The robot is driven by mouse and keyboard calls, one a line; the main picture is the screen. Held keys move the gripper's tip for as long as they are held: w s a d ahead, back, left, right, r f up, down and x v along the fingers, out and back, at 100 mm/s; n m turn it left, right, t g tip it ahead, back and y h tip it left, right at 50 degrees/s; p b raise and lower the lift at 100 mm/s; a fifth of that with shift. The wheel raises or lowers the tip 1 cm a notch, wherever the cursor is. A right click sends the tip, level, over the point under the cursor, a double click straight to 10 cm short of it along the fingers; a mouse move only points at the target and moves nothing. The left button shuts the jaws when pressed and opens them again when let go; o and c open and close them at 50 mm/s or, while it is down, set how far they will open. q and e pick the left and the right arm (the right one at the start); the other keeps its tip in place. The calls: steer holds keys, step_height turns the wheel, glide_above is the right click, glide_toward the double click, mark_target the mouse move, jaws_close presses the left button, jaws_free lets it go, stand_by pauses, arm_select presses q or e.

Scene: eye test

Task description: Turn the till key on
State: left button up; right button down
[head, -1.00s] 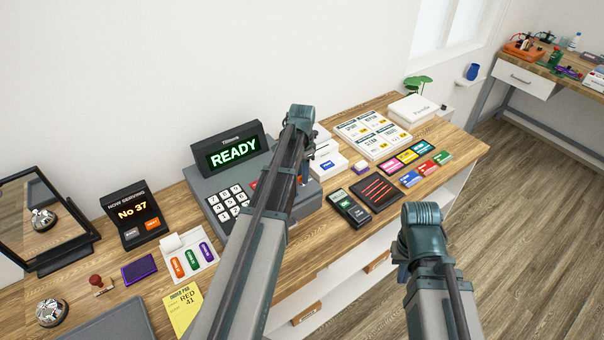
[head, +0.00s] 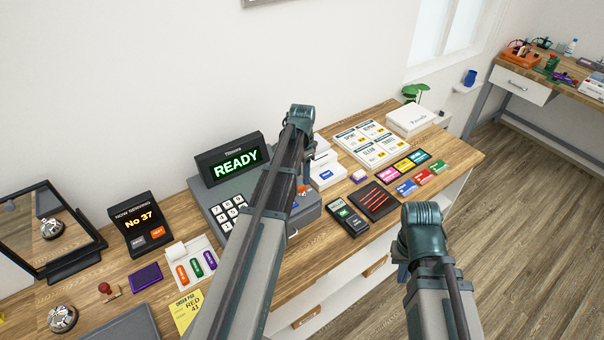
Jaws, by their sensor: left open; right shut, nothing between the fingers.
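The till (head: 207,205) is a grey register on the wooden counter, with white number keys and a black display (head: 235,162) reading READY in green. My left arm crosses in front of its right part. My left gripper (head: 305,178) is over the till's right side, mostly hidden behind my own arm, and open. I cannot make out the till key; that part of the till is largely covered. My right gripper (head: 401,272) is low in front of the counter's front edge, mostly hidden by its wrist, shut and empty, apart from the till.
Left of the till stand a NOW SERVING sign (head: 139,224), a mirror (head: 40,230) and a bell (head: 62,318). Open floor lies right of the counter.

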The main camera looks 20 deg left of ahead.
mark_target(302, 186)
arm_select(q)
step_height(302, 186, up, 8)
steer(key=p, duration=0.7)
steer(key=shift+r, duration=0.25)
arm_select(e)
step_height(302, 186, up, 9)
steer(key=shift+f, duration=0.2)
arm_select(q)
steer(key=s+d+f+n+b, duration=0.1)
steer(key=s+d+f+b, duration=0.8)
steer(key=s+d, duration=0.2)
steer(key=s+d+f+n+y+b, duration=0.1)
steer(key=s+d+f+b, duration=0.8)
steer(key=d, duration=0.5)
steer(key=shift+s+f+n+b, duration=0.3)
steer(key=shift+s+f+n, duration=0.1)
steer(key=shift+s, duration=0.55)
arm_select(e)
step_height(302, 186, down, 19)
arm_select(q)
steer(key=shift+d, duration=0.1)
